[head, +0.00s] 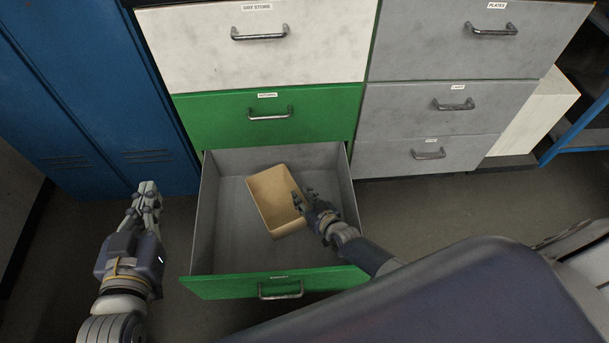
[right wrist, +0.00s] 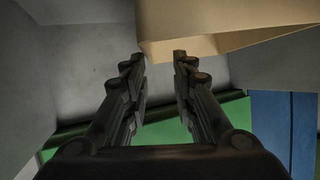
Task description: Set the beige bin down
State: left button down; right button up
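The beige bin (head: 271,197) is inside the pulled-out green-fronted drawer (head: 231,288), around its middle, with its open top facing up. I cannot tell whether its base rests fully on the drawer floor. My right gripper (head: 304,196) is at the bin's right wall, its fingers apart. In the right wrist view the fingers (right wrist: 157,62) show a clear gap, with the bin's edge (right wrist: 230,42) just beyond the tips; nothing is visibly clamped. My left gripper (head: 149,192) is empty, outside the drawer to the left; its finger gap is unclear.
The drawer's grey side walls (head: 207,212) enclose the bin, with bare floor left of it. A closed green drawer (head: 235,118) and a white one (head: 200,45) are above. Grey drawers (head: 400,110) stand right, blue lockers (head: 150,110) left.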

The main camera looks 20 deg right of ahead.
jog(key=s+a+r+n+t+y, duration=0.1)
jog(key=s+a+r, duration=0.1)
jog(key=a+r, duration=0.45)
jog(key=s+a+r+n+y, duration=0.1)
jog(key=a+r+y, duration=0.15)
jog(key=r, duration=0.75)
jog(key=s+d+r+h, duration=0.1)
jog(key=s+r, duration=0.3)
jog(key=r, duration=0.6)
jog(key=s+d+r+t+h, duration=0.1)
jog(key=s+d+r, duration=0.2)
jog(key=r, duration=0.8)
jog(key=shift+s+d+t, duration=0.2)
jog(key=shift+s+t, duration=0.1)
jog(key=shift+s, duration=0.2)
